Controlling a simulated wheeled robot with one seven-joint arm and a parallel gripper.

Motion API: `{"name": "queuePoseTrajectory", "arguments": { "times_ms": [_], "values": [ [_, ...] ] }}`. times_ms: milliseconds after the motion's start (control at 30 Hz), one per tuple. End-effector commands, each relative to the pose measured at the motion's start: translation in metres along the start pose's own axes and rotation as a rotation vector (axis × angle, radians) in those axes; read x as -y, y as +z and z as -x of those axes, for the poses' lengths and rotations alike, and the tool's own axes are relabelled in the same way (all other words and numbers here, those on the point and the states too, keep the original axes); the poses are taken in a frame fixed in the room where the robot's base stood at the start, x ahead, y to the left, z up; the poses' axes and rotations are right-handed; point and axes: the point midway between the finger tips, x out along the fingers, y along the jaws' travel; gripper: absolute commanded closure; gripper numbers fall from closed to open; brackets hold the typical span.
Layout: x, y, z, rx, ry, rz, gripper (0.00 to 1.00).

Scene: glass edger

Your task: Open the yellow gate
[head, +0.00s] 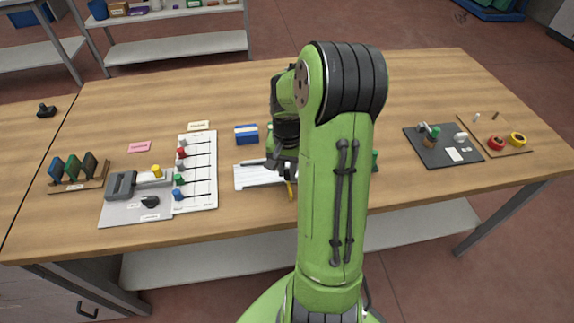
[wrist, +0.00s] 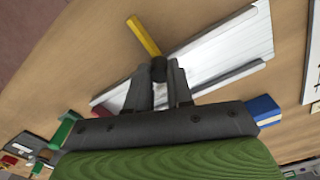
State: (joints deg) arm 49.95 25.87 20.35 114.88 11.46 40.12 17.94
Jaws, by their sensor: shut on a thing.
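The yellow gate (wrist: 144,37) is a thin yellow bar. In the wrist view it runs from a dark round knob (wrist: 158,69) at its near end out past the long edge of a white board (wrist: 222,50). My gripper (wrist: 159,80) has its two fingers closed around the knob. In the head view a short piece of the yellow gate (head: 290,190) shows beside the white board (head: 246,180). My arm hides the rest of the gate and most of my gripper there.
A blue box (head: 246,134) stands just behind the white board. To the left is a white panel (head: 211,170) with coloured knobs and a grey device (head: 121,186). To the right is a dark mat (head: 416,140) with small parts. The table's back middle is clear.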

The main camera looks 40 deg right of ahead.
Motion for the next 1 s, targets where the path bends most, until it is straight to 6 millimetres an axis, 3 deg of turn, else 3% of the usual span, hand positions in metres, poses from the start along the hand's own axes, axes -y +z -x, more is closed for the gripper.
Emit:
{"name": "queuePoseTrajectory", "arguments": {
  "times_ms": [100, 133, 300, 567, 667, 1000],
  "values": [
    [0.000, 0.000, 0.001, -0.001, -0.001, -0.001, 1.00],
    [0.000, -0.001, 0.001, -0.001, -0.001, -0.001, 0.78],
    [0.000, -0.001, 0.001, -0.001, -0.001, 0.000, 0.53],
    [0.000, -0.001, 0.001, -0.001, -0.001, 0.000, 0.53],
    [0.001, -0.001, 0.011, -0.003, -0.001, 0.000, 0.53],
    [0.001, -0.002, 0.105, -0.007, -0.002, 0.001, 0.53]
  ]
}}
